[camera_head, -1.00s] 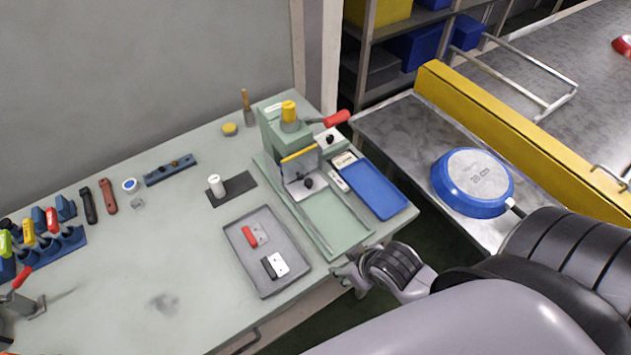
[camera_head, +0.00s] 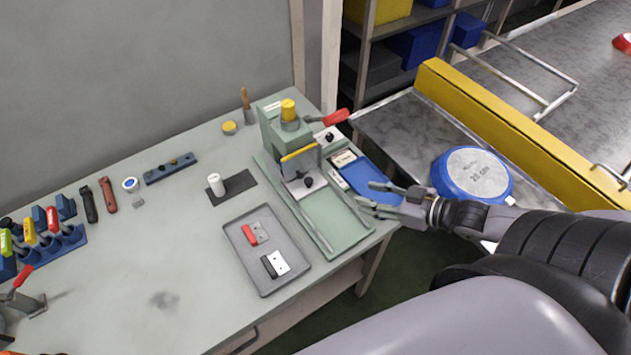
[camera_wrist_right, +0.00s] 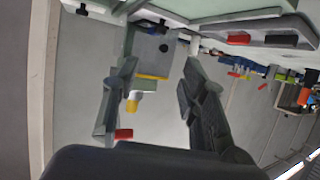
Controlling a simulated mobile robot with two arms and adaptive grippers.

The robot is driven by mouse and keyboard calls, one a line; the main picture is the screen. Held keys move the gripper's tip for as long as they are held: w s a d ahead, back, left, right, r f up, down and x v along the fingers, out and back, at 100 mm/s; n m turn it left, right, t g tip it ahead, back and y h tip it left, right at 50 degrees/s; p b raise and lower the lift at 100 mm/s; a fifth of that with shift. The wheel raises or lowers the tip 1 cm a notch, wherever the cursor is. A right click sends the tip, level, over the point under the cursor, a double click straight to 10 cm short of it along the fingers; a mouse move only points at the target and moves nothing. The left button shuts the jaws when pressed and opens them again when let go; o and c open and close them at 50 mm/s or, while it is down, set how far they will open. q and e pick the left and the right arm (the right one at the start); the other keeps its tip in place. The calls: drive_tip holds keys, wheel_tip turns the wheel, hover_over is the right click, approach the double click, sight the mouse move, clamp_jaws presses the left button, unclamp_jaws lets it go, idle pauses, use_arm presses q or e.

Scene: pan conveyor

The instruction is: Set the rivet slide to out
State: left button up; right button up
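The green rivet press (camera_head: 275,133) stands at the table's back right, with a yellow knob on top and a red lever (camera_head: 336,117). A pale plate with a black knob (camera_head: 309,182) sits at its front under a yellow-edged guard; another black-knobbed plate (camera_head: 329,137) is at its right side. I cannot tell which is the rivet slide. My right gripper (camera_head: 366,194) is open and empty, over the blue tray (camera_head: 372,176) right of the press. The right wrist view shows the fingers (camera_wrist_right: 155,73) apart, with the press beyond. My left gripper is not in view.
A grey tray (camera_head: 237,257) with small red, black and white parts lies in front of the press. A white cylinder (camera_head: 216,185) stands on a dark mat. A blue pan (camera_head: 472,177) lies on the metal conveyor side at right. The front middle table is clear.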

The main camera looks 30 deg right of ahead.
sight(311, 182)
drive_tip(key=b+x, duration=0.1)
drive_tip(key=x, duration=1.6)
drive_tip(key=shift+w+a, duration=0.15)
drive_tip(key=shift+c, duration=0.4)
clamp_jaws()
